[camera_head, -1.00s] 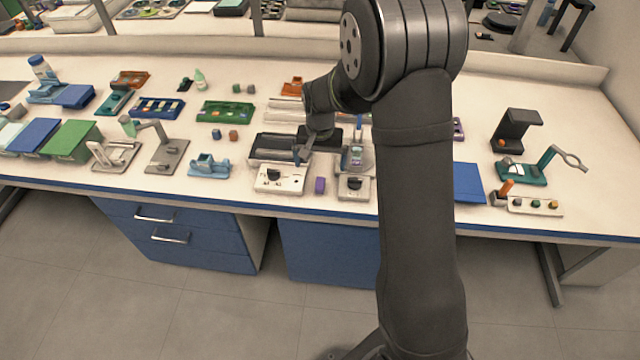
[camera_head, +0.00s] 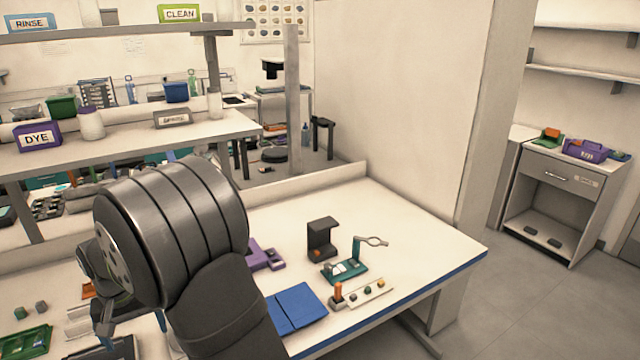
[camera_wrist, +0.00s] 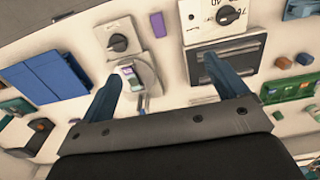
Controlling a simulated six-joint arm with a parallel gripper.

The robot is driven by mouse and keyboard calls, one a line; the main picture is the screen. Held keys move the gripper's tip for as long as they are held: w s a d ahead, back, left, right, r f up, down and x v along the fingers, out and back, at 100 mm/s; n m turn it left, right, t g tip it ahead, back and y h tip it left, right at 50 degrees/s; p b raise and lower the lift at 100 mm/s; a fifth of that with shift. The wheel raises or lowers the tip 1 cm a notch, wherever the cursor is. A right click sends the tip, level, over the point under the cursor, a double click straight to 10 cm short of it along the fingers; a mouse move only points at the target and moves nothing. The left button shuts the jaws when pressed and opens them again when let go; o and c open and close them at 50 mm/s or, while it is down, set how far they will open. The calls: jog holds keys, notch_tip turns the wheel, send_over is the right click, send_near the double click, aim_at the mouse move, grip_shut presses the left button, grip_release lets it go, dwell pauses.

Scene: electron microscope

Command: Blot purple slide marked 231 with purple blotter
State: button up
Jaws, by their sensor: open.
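My gripper (camera_wrist: 167,87) is open in the wrist view, with two dark blue fingers apart and nothing between the tips. It is above the bench; in the head view its end (camera_head: 104,322) is at the lower left, partly behind my arm. A small purple block (camera_wrist: 157,24) lies on the bench beyond the fingers in the wrist view. A purple holder (camera_head: 264,256) shows beside my arm in the head view. A purple item (camera_head: 587,150) with small white marks sits on the far right cabinet. I cannot read 231 anywhere or tell which purple item is the blotter.
A grey device with a black knob (camera_wrist: 121,42) and a white knob box (camera_wrist: 222,20) stand beyond the fingers. Blue pads (camera_head: 298,306), a teal stand (camera_head: 345,270) and a black stand (camera_head: 322,238) occupy the bench's right part. Floor is clear before the cabinet.

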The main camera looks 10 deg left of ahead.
jog(key=f, duration=1)
jog(key=shift+s+d+f, duration=0.2)
jog(key=shift+d+f, duration=0.1)
jog(key=c, duration=1.1)
jog(key=shift+f, duration=3.25)
jog(key=c, duration=0.5)
jog(key=shift+c, duration=0.2)
jog(key=shift+r, duration=0.15)
jog(key=shift+r, duration=2.35)
